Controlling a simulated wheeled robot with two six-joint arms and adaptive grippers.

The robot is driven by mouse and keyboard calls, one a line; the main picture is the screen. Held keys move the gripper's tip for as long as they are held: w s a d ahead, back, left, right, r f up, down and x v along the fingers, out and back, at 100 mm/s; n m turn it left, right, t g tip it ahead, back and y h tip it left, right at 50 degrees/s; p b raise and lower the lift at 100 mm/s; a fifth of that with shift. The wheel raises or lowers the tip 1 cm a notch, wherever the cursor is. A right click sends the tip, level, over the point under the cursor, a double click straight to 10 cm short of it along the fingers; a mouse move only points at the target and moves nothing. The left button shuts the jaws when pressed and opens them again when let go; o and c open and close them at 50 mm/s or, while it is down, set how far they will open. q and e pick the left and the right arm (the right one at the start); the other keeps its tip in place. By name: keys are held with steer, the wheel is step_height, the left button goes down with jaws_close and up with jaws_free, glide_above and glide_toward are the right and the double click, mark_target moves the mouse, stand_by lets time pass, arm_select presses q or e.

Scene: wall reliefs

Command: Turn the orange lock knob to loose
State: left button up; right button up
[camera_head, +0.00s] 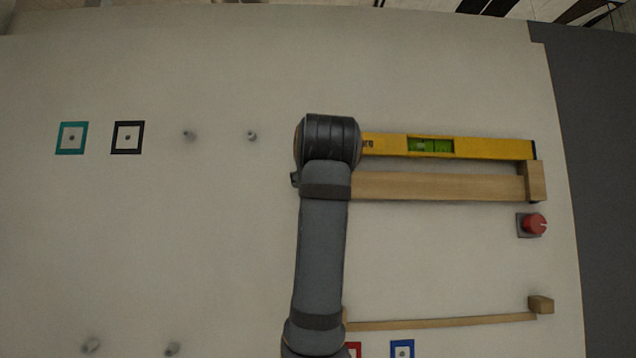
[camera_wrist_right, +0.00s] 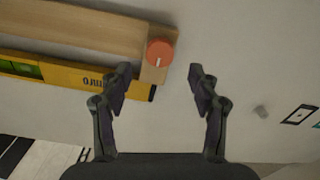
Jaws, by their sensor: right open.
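The orange lock knob (camera_wrist_right: 160,53) shows in the right wrist view, on the end block of a wooden shelf (camera_wrist_right: 80,28). It is round, with a short white mark pointing towards the bottom of that picture. My right gripper (camera_wrist_right: 160,80) is open and empty. Its fingertips are spread on either side below the knob in the picture, apart from it. In the head view my right arm covers that end of the shelf, so the knob and the gripper are hidden there. My left gripper is in neither view.
A yellow spirit level (camera_head: 480,148) rests along the shelf (camera_head: 440,186). A red knob (camera_head: 534,224) sits below the shelf's right end. A thin wooden rail (camera_head: 440,322) runs lower down. Teal (camera_head: 71,138) and black (camera_head: 127,137) square frames and several pegs are at left.

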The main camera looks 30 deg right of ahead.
steer(key=v, duration=0.6)
steer(key=shift+a, duration=0.15)
steer(key=shift+s, duration=0.1)
